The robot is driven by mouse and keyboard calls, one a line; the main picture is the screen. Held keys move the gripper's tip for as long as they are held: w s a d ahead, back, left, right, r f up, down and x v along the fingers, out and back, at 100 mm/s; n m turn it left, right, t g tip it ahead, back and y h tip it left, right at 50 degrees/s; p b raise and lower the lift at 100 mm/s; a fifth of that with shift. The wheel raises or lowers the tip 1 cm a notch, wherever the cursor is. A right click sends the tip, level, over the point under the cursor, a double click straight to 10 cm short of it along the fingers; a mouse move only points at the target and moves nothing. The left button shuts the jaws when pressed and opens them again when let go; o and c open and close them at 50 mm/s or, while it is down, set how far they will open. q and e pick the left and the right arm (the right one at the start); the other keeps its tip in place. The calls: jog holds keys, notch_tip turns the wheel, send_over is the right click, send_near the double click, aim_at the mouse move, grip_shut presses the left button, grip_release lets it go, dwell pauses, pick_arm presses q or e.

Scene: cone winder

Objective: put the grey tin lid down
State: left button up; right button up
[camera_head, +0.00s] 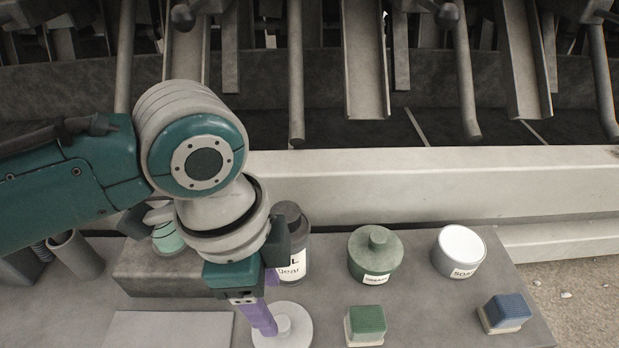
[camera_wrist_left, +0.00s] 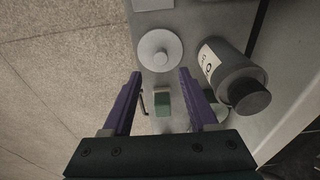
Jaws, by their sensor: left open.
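The grey tin lid (camera_head: 293,335) is a pale round disc with a raised knob. It lies flat, knob up, on the grey bench top (camera_head: 420,312) near the front. It also shows in the left wrist view (camera_wrist_left: 160,62), just beyond the fingertips. My left gripper (camera_head: 262,318) has purple fingers and points down at the lid's left side, partly covering it. In the left wrist view its fingers (camera_wrist_left: 160,73) stand apart with nothing held between them. My right gripper is not in view.
A dark-capped bottle (camera_head: 292,262) stands close behind the lid. A green lidded tin (camera_head: 375,262) and a pale labelled tin (camera_head: 459,252) stand to its right. A green block (camera_head: 365,325) and a blue block (camera_head: 505,312) sit in front. Machine rails are behind.

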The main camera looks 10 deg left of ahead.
pick_arm(q)
jog(key=s+d+r+n+t+h+p, duration=0.2)
jog(key=s+r+n+p, duration=0.1)
jog(key=s+r+n, duration=0.4)
jog(key=s+a+r+n+y, duration=0.1)
jog(key=s+a+r+n, duration=0.1)
jog(key=a, duration=0.3)
jog(key=s+a+r+n+t+y, duration=0.1)
jog(key=s+a+r+n+y, duration=0.1)
jog(key=s+a+n, duration=0.1)
jog(key=shift+a+n, duration=0.5)
jog(key=shift+a, duration=0.7)
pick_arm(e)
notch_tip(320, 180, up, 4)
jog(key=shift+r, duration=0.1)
